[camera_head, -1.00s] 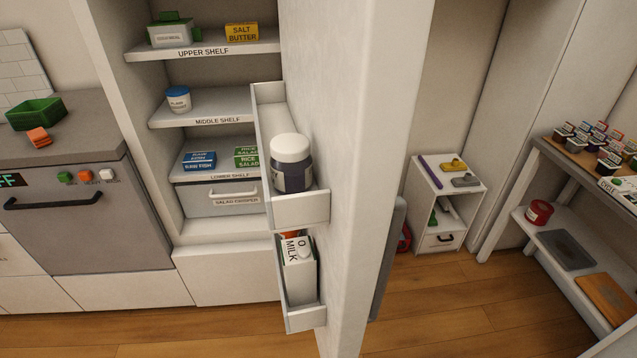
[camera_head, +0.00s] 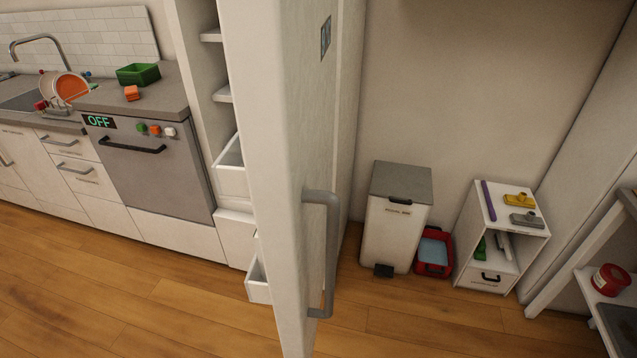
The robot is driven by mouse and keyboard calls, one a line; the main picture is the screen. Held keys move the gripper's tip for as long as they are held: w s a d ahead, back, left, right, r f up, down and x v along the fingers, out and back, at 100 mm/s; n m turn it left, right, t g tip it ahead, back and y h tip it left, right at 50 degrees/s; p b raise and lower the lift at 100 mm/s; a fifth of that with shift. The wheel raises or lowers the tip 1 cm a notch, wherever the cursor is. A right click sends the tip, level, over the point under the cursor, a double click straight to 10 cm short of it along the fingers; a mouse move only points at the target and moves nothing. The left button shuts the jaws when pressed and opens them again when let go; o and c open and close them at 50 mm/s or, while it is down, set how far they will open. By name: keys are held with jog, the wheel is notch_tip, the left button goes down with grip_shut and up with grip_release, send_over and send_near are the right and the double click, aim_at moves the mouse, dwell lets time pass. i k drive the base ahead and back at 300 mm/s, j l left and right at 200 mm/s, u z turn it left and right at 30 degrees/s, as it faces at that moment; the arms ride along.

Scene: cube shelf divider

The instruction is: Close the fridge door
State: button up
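The white fridge door (camera_head: 272,130) stands open in the middle of the head view, seen nearly edge-on with part of its outer face showing. Its grey vertical handle (camera_head: 331,250) is on the outer face, near the door's free edge. Behind the door, a narrow strip of the fridge inside shows, with the edges of two shelves (camera_head: 221,93). Two door bins (camera_head: 232,180) stick out to the left of the door. Most of the fridge inside is hidden by the door. My gripper is not in view.
A dishwasher (camera_head: 160,180) with an OFF display and a counter with a green box (camera_head: 138,73) stand at left. A bin (camera_head: 397,215), a red tub (camera_head: 434,250) and a small white cabinet (camera_head: 500,235) stand at right. The wooden floor (camera_head: 130,290) at front left is clear.

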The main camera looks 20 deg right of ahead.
aim_at(281, 56)
jog(key=i+l+u, duration=0.15)
jog(key=l, duration=0.2)
jog(key=i+l+u, duration=0.3)
jog(key=l, duration=0.4)
jog(key=i, duration=0.1)
